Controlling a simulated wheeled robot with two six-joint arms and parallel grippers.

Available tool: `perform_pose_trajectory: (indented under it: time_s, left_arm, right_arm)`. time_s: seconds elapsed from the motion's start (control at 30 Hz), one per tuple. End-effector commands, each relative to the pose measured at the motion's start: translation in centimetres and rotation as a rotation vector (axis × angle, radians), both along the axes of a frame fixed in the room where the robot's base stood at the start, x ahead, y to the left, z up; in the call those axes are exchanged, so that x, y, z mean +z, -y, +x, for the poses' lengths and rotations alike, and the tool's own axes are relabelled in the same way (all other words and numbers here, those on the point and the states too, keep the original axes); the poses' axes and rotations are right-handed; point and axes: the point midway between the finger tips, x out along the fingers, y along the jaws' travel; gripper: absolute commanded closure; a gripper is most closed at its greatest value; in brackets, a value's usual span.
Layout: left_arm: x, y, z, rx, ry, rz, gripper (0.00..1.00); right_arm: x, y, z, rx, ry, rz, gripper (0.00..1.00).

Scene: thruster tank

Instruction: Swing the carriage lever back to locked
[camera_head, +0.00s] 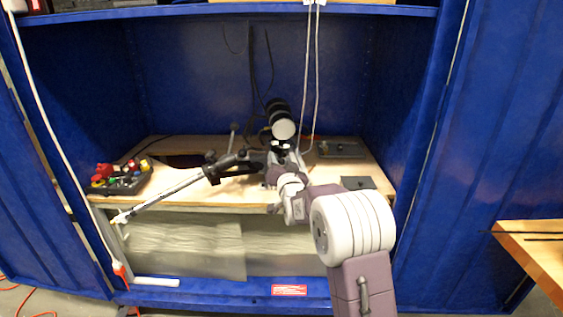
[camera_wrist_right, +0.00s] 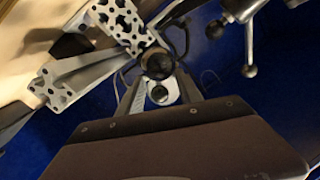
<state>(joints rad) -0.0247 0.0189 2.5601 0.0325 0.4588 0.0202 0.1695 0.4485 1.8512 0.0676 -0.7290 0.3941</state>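My right gripper (camera_head: 280,148) reaches over the wooden shelf, just below a black cylinder with a white end face (camera_head: 283,129). In the right wrist view its two fingers (camera_wrist_right: 159,80) stand apart. A dark round knob (camera_wrist_right: 158,64) shows between or just beyond the fingertips, with a small ball on a pale part below it. I cannot tell whether this is the carriage lever or whether the fingers touch it. Pale slotted metal profiles (camera_wrist_right: 120,22) meet next to it. The lever's position is not clear. My left gripper is not in view.
A long metal rail (camera_head: 165,191) slants across the shelf (camera_head: 150,207) past its front left edge. A box with red and green buttons (camera_head: 122,177) sits at left. Ball-ended handles (camera_wrist_right: 250,70) are upper right in the wrist view. Blue walls enclose the shelf.

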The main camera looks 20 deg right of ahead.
Motion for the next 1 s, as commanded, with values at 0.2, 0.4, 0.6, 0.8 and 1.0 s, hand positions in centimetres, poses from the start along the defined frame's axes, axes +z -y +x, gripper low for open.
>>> perform_pose_trajectory:
  time_s: [0.2,0.4,0.6,0.8,1.0]
  left_arm:
    - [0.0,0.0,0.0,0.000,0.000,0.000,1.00]
    - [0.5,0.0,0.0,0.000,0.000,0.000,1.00]
    - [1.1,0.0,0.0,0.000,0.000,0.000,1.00]
    - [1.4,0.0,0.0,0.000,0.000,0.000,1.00]
    - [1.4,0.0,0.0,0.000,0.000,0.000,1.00]
  right_arm:
    - [0.0,0.0,-0.1,0.000,0.000,0.000,0.58]
    - [0.2,-0.5,-2.5,0.000,-0.001,0.000,0.58]
    - [0.2,-1.3,-6.1,0.000,-0.001,0.000,0.58]
    - [0.0,-1.9,-8.5,0.000,-0.001,0.000,0.58]
    - [0.0,-1.9,-8.9,0.000,0.001,0.000,0.58]
